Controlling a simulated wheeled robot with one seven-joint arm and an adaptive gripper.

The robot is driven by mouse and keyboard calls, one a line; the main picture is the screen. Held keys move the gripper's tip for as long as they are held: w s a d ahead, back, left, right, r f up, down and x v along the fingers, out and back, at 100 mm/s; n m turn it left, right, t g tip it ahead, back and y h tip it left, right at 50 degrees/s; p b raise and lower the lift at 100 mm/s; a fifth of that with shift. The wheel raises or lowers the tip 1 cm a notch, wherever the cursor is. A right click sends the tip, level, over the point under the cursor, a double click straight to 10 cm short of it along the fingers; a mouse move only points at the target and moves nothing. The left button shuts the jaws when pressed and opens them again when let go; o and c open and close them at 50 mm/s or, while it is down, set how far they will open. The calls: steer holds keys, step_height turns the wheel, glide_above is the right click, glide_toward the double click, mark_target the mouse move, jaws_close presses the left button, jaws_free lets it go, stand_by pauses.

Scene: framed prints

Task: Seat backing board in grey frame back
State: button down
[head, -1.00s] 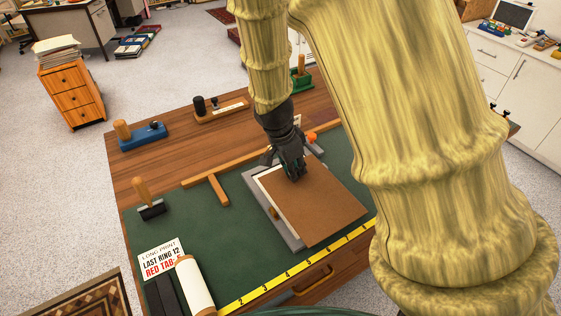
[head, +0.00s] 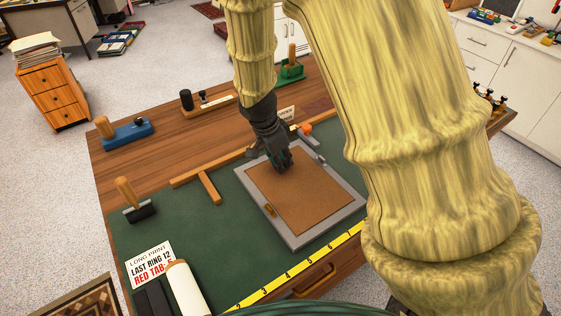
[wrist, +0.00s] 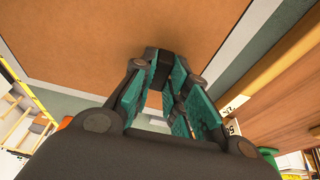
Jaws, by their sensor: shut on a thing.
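The brown backing board (head: 305,200) lies within the opening of the grey frame (head: 338,228), with grey border showing on all sides. I cannot tell if the board is fully down. My gripper (head: 283,166) is over the board's far left part, pointing down, shut on the board; its fingers hide the exact grip.
A wooden T-shaped strip (head: 208,187) lies left of the frame. A yellow ruler (head: 300,266) runs along the near edge. An orange ball (head: 306,129) is just beyond the frame. A printed card (head: 150,263) and a roll (head: 187,288) lie at the near left.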

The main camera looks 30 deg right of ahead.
steer(key=shift+f, duration=0.1)
steer(key=c, duration=1.4)
jaws_free()
steer(key=shift+b+v, duration=0.5)
steer(key=shift+v, duration=5.65)
steer(key=shift+d, duration=0.1)
